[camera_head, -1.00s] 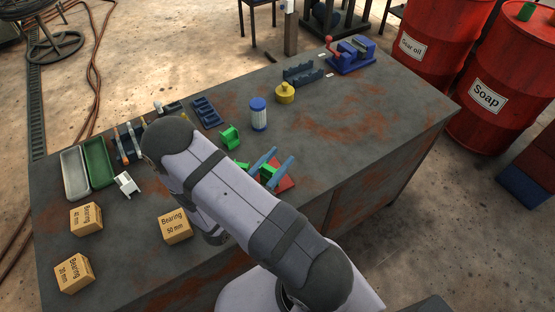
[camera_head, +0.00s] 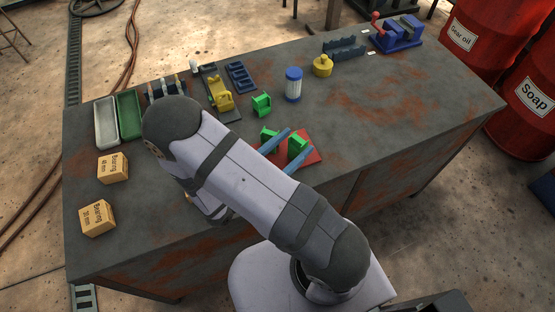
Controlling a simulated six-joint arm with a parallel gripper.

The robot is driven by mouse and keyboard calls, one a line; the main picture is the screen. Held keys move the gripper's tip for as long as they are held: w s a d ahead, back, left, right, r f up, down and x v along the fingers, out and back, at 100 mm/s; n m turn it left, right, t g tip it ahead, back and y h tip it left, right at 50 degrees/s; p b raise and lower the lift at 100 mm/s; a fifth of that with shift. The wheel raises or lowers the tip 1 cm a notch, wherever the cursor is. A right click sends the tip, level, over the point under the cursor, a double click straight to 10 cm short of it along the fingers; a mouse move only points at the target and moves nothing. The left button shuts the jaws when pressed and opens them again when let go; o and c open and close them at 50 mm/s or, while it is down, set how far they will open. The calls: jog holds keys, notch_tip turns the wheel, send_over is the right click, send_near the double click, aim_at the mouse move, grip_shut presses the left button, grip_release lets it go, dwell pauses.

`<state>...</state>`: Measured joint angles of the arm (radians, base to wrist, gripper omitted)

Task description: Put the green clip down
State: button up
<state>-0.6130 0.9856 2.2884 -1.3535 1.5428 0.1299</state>
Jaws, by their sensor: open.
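A green clip (camera_head: 297,146) sits on a red pad (camera_head: 314,155) near the bench's front edge. My gripper (camera_head: 299,140) is open, with its two blue fingers on either side of this clip. A gap shows between the clip and the nearer finger; contact with the farther one is hard to tell. A third green clip (camera_head: 261,105) stands farther back on the bench. My arm hides part of the pad and of the bench.
A white-and-blue bottle (camera_head: 293,85) and a yellow weight-like piece (camera_head: 322,66) stand behind the pad. A yellow part (camera_head: 221,94) is on a dark tray. Two bearing boxes (camera_head: 113,168) (camera_head: 97,217) are at left. The bench top's right side (camera_head: 410,105) is clear.

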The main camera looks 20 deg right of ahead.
jog(key=b+v, duration=0.1)
jog(key=v, duration=0.4)
jog(key=shift+s+a, duration=0.15)
jog(key=shift+a, duration=0.2)
jog(key=s+d+m+g, duration=0.1)
jog(key=s+m+g, duration=0.1)
jog(key=s+d+m+g+y, duration=0.1)
jog(key=s+d+m+g, duration=0.1)
jog(key=g, duration=0.1)
jog(key=s+d+m+g+y, duration=0.1)
jog(key=s+m+g, duration=0.1)
jog(key=m, duration=0.1)
jog(key=shift+s+d+f+g, duration=0.2)
jog(key=shift+s+g, duration=0.05)
jog(key=shift+g, duration=0.15)
jog(key=s+a+f+m+g+y, duration=0.25)
jog(key=s+m+y, duration=0.25)
jog(key=m+y, duration=0.45)
jog(key=w+a+r+m+t+y, duration=0.1)
jog(key=m, duration=0.1)
jog(key=w+a+m+t+y, duration=0.1)
jog(key=w+a+m+y, duration=0.1)
jog(key=w+a+r+m+t+y, duration=0.1)
jog(key=m+y, duration=0.1)
jog(key=shift+w+a+r, duration=0.3)
jog(key=shift+w+a, duration=0.05)
